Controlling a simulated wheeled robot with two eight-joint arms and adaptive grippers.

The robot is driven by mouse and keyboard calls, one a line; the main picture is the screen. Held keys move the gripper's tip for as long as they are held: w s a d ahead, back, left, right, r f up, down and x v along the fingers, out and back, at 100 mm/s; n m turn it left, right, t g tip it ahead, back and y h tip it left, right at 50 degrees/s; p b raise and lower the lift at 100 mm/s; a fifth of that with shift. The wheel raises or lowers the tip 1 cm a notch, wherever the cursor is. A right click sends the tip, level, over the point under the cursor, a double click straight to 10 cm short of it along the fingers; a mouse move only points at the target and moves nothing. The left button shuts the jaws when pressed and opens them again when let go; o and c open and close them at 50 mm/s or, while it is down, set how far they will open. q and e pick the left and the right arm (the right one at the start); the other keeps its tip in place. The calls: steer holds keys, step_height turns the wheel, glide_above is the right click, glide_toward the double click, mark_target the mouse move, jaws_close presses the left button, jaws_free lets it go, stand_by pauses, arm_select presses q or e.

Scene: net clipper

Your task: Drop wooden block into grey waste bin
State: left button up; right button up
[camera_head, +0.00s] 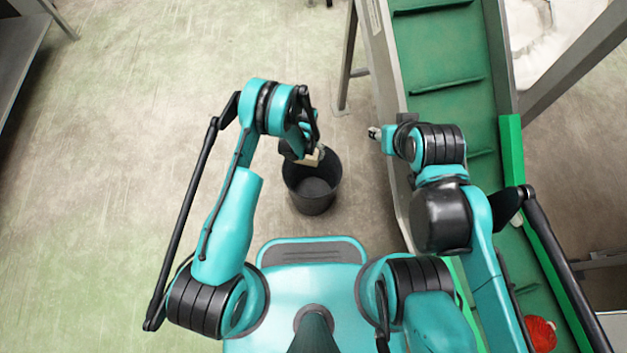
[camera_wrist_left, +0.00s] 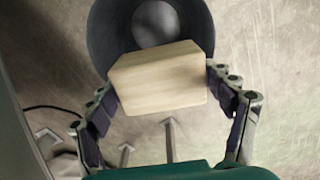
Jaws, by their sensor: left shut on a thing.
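The wooden block (camera_wrist_left: 160,82) is pale and box-shaped. My left gripper (camera_wrist_left: 165,90) is shut on it, with one finger on each side. In the head view the block (camera_head: 312,160) shows small at the tip of my left gripper (camera_head: 316,153), over the far rim of the waste bin. The dark grey waste bin (camera_head: 312,193) stands upright on the floor, open at the top, and its visible inside looks empty. In the left wrist view the bin (camera_wrist_left: 107,40) lies beyond the block, which covers part of its opening. My right gripper (camera_head: 375,132) is beside the conveyor, its fingers too small to read.
A green conveyor (camera_head: 445,60) with raised cleats runs along the right, its metal side frame close to the bin. A red object (camera_head: 541,333) lies on its lower part. A metal table (camera_head: 22,45) stands at the far left. The floor left of the bin is clear.

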arm_select(q)
step_height(320, 180, down, 6)
steer(key=b, duration=0.2)
steer(key=shift+f, duration=0.25)
steer(key=o, duration=1.2)
steer(key=shift+r, duration=0.1)
step_height(320, 180, up, 12)
steer(key=shift+f, duration=0.1)
